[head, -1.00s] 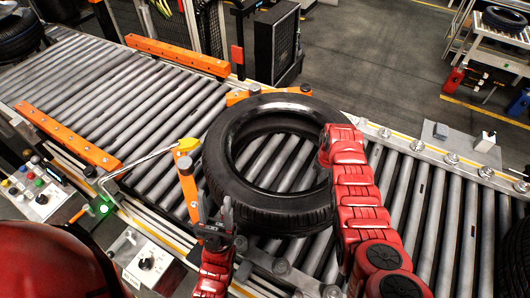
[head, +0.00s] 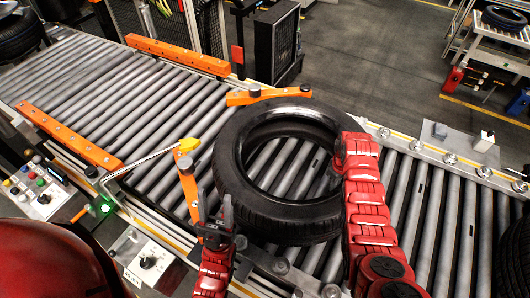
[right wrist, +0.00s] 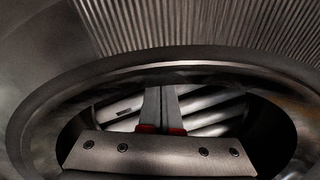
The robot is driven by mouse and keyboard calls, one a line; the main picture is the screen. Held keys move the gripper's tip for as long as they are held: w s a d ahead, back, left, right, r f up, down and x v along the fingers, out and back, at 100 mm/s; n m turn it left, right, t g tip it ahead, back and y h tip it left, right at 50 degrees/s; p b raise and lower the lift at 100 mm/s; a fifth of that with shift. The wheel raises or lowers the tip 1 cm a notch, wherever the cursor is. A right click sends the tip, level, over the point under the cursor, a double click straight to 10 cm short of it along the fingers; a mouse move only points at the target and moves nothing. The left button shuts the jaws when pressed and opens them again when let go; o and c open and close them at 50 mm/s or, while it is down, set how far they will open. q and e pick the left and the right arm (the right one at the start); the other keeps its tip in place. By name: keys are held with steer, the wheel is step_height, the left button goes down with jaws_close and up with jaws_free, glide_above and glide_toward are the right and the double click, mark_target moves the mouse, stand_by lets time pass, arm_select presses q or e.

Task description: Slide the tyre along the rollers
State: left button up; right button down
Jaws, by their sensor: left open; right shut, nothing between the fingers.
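The black tyre (head: 231,160) lies flat on the grey rollers, with rollers showing through its hole. My left gripper (head: 214,207) is open and empty at the tyre's near left side, fingers pointing up; I cannot tell whether it touches the rubber. My right arm reaches over the tyre's right side in the head view, its fingers hidden there. In the right wrist view my right gripper (right wrist: 162,105) is shut and empty, with the tyre's ring (right wrist: 45,100) around it and rollers beyond.
Orange guide bars (head: 178,54) line the conveyor on the left. Shorter orange guides (head: 266,94) stand close to the tyre's left and far sides, and a yellow-tipped lever (head: 188,145) is beside it. The rollers (head: 425,200) to the right are bare up to another tyre (head: 515,258).

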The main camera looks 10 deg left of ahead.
steer(key=shift+d, duration=0.1)
steer(key=shift+s+d+f, duration=0.1)
steer(key=shift+s+d, duration=0.2)
steer(key=shift+d, duration=0.5)
steer(key=d, duration=0.1)
steer(key=s+d, duration=0.1)
steer(key=d, duration=0.1)
steer(key=shift+d, duration=0.1)
